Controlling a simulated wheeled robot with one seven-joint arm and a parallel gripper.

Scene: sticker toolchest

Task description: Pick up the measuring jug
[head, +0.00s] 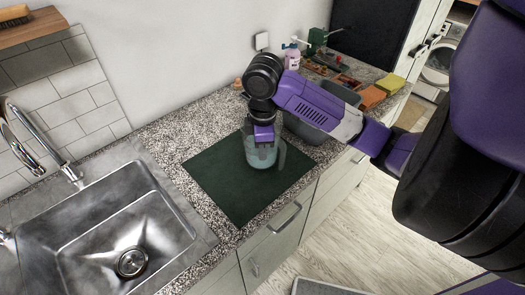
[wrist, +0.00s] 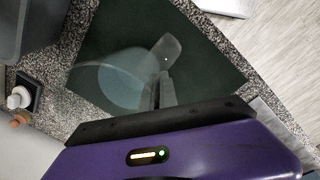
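The measuring jug (head: 260,153) is clear, bluish and see-through, and stands upright on the dark green mat (head: 215,180) in the head view. Its handle (head: 281,153) points right. My gripper (head: 264,139) reaches down onto the jug's top from above. In the wrist view the gripper's fingers (wrist: 163,90) are close together at the jug's handle-side edge, with the rim apparently between them. The exact contact is hard to see through the clear wall.
A steel sink (head: 120,225) is at the left. A grey tub (head: 315,118) stands behind the mat to the right. A soap bottle (head: 292,57), a green device (head: 318,40) and sponges (head: 388,87) are farther back. The mat's front part is clear.

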